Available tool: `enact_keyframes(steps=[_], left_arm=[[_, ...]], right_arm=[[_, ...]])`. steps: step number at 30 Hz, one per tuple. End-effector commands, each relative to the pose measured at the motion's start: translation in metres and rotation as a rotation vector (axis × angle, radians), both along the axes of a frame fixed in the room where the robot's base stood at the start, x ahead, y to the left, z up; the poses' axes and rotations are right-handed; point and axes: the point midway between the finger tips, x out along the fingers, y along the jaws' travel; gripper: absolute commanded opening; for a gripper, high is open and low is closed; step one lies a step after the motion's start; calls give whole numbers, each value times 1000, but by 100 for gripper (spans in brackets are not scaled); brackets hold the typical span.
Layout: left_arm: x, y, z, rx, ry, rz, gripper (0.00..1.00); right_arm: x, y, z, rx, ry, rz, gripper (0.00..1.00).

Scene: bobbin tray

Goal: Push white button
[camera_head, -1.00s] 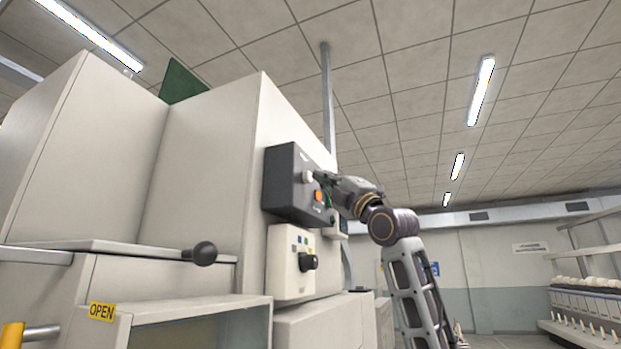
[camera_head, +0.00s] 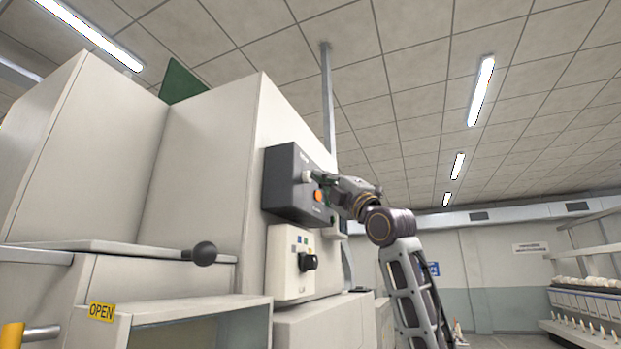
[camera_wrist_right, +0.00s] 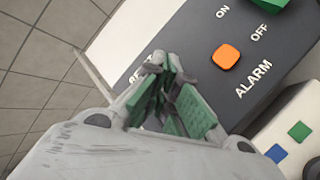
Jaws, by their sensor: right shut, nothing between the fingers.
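The white button (camera_head: 308,176) sticks out from the dark grey control box (camera_head: 283,186) on the side of the pale machine, above an orange button (camera_head: 319,196). My right gripper (camera_head: 318,178) is shut and empty, with its tips beside the white button; I cannot tell whether they touch it. In the right wrist view the closed green-padded fingers (camera_wrist_right: 162,72) point at the panel, left of the orange button (camera_wrist_right: 226,56) marked ALARM. The white button is not visible there and is probably hidden by the fingers. My left gripper is not in view.
Below the control box is a pale box with a black knob (camera_head: 308,262). A green button (camera_wrist_right: 268,4) lies at the wrist view's top edge. Shelves (camera_head: 587,290) stand far right.

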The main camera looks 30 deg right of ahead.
Motion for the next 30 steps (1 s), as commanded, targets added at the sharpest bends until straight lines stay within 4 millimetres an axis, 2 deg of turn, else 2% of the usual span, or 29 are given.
enact_keyframes(steps=[30], left_arm=[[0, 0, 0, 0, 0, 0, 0]], right_arm=[[6, 5, 0, 0, 1, 0, 0]])
